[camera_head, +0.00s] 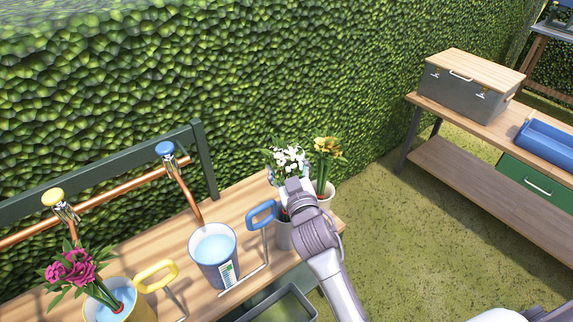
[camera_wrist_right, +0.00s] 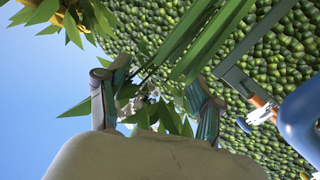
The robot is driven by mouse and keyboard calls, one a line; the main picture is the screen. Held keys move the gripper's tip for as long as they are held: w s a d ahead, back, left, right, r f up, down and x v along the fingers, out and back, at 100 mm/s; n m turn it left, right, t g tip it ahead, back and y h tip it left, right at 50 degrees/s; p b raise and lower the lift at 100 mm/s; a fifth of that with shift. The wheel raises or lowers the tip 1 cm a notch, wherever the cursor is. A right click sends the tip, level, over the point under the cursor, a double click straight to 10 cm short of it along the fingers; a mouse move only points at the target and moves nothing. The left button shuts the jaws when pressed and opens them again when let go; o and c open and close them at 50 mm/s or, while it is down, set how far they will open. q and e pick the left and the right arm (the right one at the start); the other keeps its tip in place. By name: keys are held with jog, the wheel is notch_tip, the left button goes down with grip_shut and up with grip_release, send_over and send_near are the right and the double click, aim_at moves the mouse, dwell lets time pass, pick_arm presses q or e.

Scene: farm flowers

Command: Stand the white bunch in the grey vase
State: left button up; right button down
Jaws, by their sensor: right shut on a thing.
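The white bunch (camera_head: 289,157) has white blooms and green leaves and stands up at the right end of the wooden bench. My right gripper (camera_head: 292,183) is shut on it, just below the blooms. In the right wrist view, leaves and a pale bloom show between the fingers (camera_wrist_right: 155,108). A grey vase (camera_head: 283,238) shows below the gripper, partly hidden by my arm. Whether the stems are inside it is hidden. My left gripper is not in view.
A yellow bunch (camera_head: 327,149) stands in a pale pot (camera_head: 327,193) close to the right of my gripper. A blue bucket (camera_head: 213,258) with water sits left, under a copper tap. A magenta bunch (camera_head: 72,267) stands in a yellow bucket (camera_head: 140,306). A hedge rises behind.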

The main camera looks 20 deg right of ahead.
jog(key=shift+c, duration=0.5)
grip_release()
jog(key=shift+s, duration=0.25)
jog(key=s, duration=1.1)
jog(key=shift+s+a, duration=0.3)
